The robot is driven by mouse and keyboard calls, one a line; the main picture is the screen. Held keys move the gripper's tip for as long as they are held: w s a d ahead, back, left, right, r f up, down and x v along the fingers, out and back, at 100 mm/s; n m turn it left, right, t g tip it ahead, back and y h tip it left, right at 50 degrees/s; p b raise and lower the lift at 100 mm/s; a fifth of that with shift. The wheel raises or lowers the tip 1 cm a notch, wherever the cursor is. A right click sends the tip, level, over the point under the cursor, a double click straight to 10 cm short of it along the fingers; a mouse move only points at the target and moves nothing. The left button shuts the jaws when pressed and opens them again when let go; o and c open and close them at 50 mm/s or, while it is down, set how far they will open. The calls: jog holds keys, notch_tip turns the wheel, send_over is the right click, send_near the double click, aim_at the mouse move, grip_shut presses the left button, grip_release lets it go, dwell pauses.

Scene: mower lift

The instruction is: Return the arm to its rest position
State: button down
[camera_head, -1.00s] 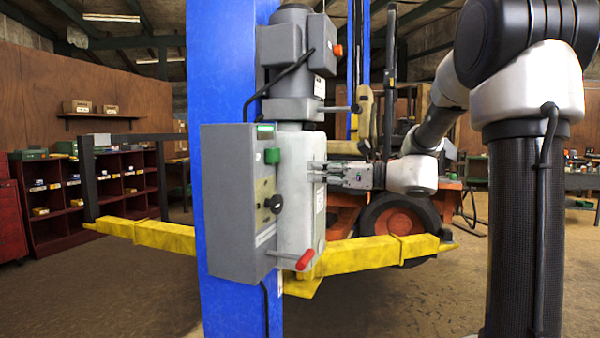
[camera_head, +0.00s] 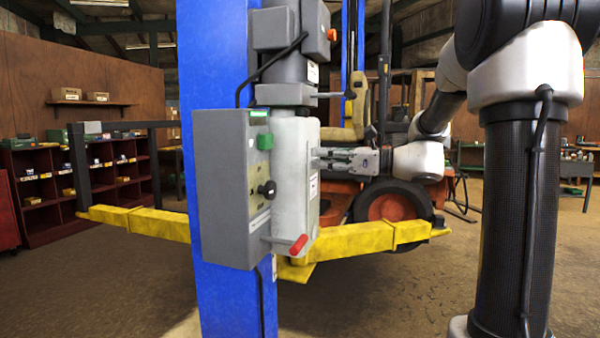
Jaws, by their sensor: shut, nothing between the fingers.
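My gripper (camera_head: 324,157) is shut and empty. It points left, with its fingertips close to the right side of the pale grey housing (camera_head: 296,170) on the lift post; I cannot tell whether they touch it. My arm (camera_head: 425,145) reaches in from the right, bent and stretched out toward the post. The grey control box (camera_head: 222,190) is on the blue post, with a green button, a black knob (camera_head: 267,189) and a red-tipped lever (camera_head: 298,245).
The blue lift post (camera_head: 212,60) stands left of my gripper. Yellow lift arms (camera_head: 365,240) spread low to both sides. An orange mower (camera_head: 390,205) with a beige seat stands behind. Dark red shelves (camera_head: 35,190) line the left wall. Open floor lies in front at the right.

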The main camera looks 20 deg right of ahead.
jog(key=s+d+f+n+g+h, duration=0.2)
jog(key=s+f+n+g+h, duration=0.1)
jog(key=s+f+n, duration=0.4)
jog(key=s+d+f+n+g+h, duration=0.2)
jog(key=s+f+n+g+h, duration=0.25)
jog(key=s+f, duration=0.35)
jog(key=s+d+n+h, duration=0.2)
jog(key=s+n+h, duration=0.1)
jog(key=s+n, duration=0.3)
jog(key=s+d+n+t+h, duration=0.1)
jog(key=s+d+n+h, duration=0.2)
jog(key=s+n, duration=0.3)
jog(key=shift+s+d+r+n+h, duration=0.2)
jog(key=shift+s+n+h, duration=0.3)
jog(key=shift+n, duration=0.35)
jog(key=shift+w, duration=0.1)
